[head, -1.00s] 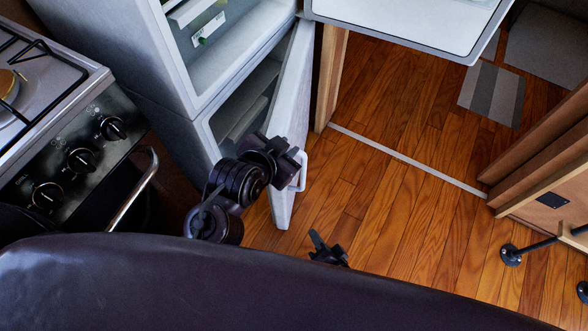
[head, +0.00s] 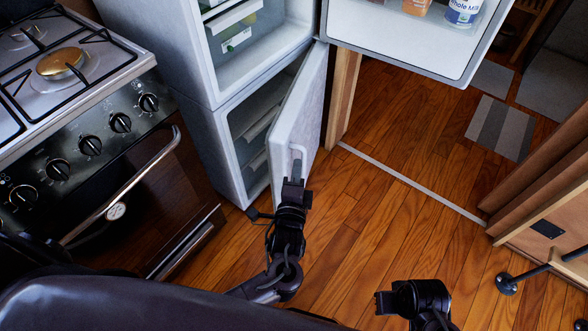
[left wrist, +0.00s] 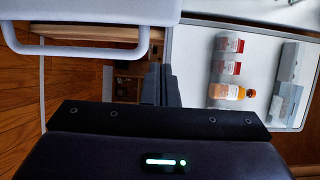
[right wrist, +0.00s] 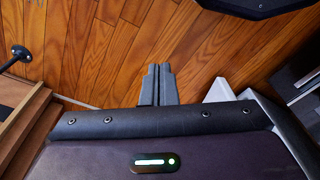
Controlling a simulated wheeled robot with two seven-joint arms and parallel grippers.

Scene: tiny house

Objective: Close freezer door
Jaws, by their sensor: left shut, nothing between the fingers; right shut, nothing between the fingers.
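The freezer door (head: 309,95) is the lower door of the white fridge and stands ajar, its grey inner space (head: 250,140) partly visible. Its white loop handle (head: 297,150) is on the door's outer face; the handle also shows large at upper left in the left wrist view (left wrist: 85,52). My left gripper (head: 295,185) is shut and empty, just below the handle in the head view. In the left wrist view its fingers (left wrist: 160,85) are to the right of the handle, apart from it. My right gripper (head: 383,303) is shut and empty over the floor, away from the door.
The upper fridge door (head: 400,40) is wide open with bottles on its shelf. A stove (head: 90,130) with an oven handle stands at left. A wooden doorway post (head: 343,95) is right behind the freezer door.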

